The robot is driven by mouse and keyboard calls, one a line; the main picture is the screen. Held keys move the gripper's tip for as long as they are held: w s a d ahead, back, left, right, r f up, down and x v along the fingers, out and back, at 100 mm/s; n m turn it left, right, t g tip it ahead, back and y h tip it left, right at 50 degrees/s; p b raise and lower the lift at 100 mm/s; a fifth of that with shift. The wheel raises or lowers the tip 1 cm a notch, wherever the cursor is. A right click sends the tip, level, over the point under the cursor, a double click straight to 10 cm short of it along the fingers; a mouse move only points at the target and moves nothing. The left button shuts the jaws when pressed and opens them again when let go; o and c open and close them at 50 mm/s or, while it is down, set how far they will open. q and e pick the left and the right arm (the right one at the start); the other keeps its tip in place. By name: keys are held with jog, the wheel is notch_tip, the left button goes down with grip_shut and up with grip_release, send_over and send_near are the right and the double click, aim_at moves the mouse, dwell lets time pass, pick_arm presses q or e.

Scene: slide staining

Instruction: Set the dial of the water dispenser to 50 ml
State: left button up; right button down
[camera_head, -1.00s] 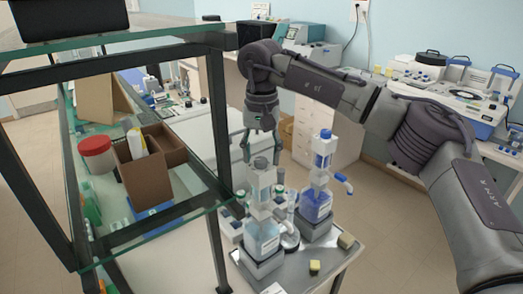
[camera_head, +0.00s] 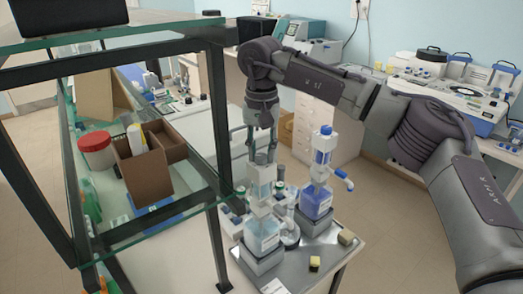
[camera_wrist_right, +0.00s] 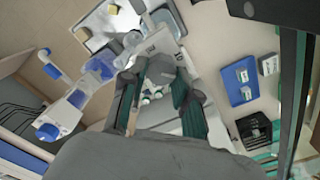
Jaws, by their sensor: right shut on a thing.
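A dispenser with a grey top dial and pale blue liquid (camera_head: 263,235) stands upright on the metal bench. Its grey dial (camera_wrist_right: 160,70) is at the top. My right gripper (camera_head: 262,155) points down from above, with its fingers closed on either side of this dial; in the right wrist view the dial sits between the fingertips (camera_wrist_right: 158,78). The dial's scale marks cannot be read. A second dispenser with a blue top and darker blue liquid (camera_head: 317,200) stands just to the right; it also shows in the right wrist view (camera_wrist_right: 60,115). My left gripper is not in view.
A glass shelf unit (camera_head: 205,195) stands close on the left, with a brown cardboard box (camera_head: 145,175) and a red-lidded jar (camera_head: 97,152) on it. Small yellow-topped blocks (camera_head: 314,264) lie on the bench front. A blue tray (camera_wrist_right: 262,85) lies apart in the right wrist view.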

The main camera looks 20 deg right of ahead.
jog(key=m+b, duration=0.1)
jog(key=m, duration=0.5)
jog(key=shift+d, duration=0.1)
jog(key=m+b, duration=0.1)
jog(key=m, duration=0.3)
jog(key=shift+s, duration=0.15)
jog(key=m, duration=0.3)
jog(key=shift+m+b, duration=0.3)
jog(key=shift+b, duration=0.1)
jog(key=m+b, duration=0.1)
jog(key=m, duration=0.5)
jog(key=shift+s, duration=0.2)
jog(key=m+b, duration=0.1)
jog(key=m, duration=0.5)
jog(key=shift+s+m+b, duration=0.1)
jog(key=shift+m+b, duration=0.2)
jog(key=c, duration=0.8)
grip_release()
jog(key=shift+c, duration=0.2)
